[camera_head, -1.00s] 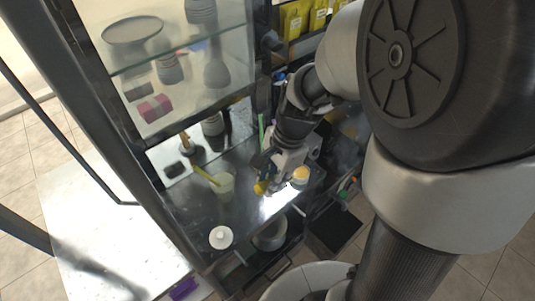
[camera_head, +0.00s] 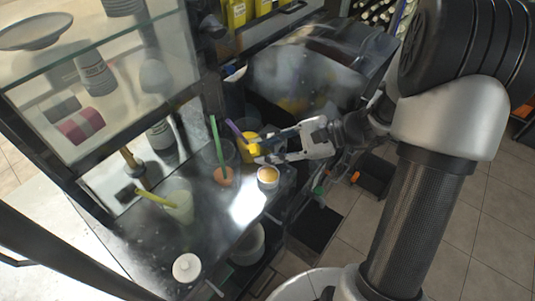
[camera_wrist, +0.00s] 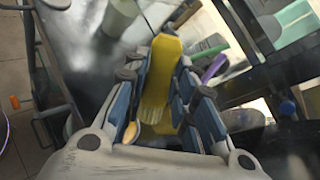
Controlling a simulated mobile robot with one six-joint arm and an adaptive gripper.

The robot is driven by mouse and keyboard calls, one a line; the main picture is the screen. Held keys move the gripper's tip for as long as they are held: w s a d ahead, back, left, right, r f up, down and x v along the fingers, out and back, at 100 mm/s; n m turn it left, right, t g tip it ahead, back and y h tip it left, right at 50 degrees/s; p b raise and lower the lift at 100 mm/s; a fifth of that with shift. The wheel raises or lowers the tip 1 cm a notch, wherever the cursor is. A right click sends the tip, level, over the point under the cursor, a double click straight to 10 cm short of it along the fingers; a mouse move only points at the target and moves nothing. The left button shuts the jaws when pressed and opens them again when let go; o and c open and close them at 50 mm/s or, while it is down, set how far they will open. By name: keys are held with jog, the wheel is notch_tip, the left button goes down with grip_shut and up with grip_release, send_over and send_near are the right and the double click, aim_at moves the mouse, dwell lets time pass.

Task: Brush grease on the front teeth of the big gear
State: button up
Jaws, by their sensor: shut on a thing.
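My gripper (camera_head: 268,147) reaches in from the right over the dark counter in the head view. It is shut on a yellow brush (camera_wrist: 160,78), which stands between the fingers in the wrist view with pale bristles toward the palm. In the head view the yellow of the brush (camera_head: 250,148) shows at the fingertips. A small white tub with orange contents (camera_head: 268,175) stands on the counter just below the gripper; I cannot tell if it holds grease. I cannot make out the big gear or its teeth in either view.
Cups with a green straw (camera_head: 215,135) and a yellow straw (camera_head: 178,205) stand left of the gripper. A white lidded jar (camera_head: 187,268) sits near the counter's front. A glass display case (camera_head: 95,100) rises at the left. A dark glossy cover (camera_head: 310,75) lies behind the gripper.

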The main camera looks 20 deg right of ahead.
jog(key=shift+f+b, duration=2.15)
jog(key=shift+f, duration=0.65)
jog(key=shift+f+b, duration=0.5)
jog(key=shift+f, duration=0.4)
jog(key=shift+r, duration=0.1)
notch_tip(320, 180, up, 7)
jog(key=p, duration=0.6)
dwell(0.8)
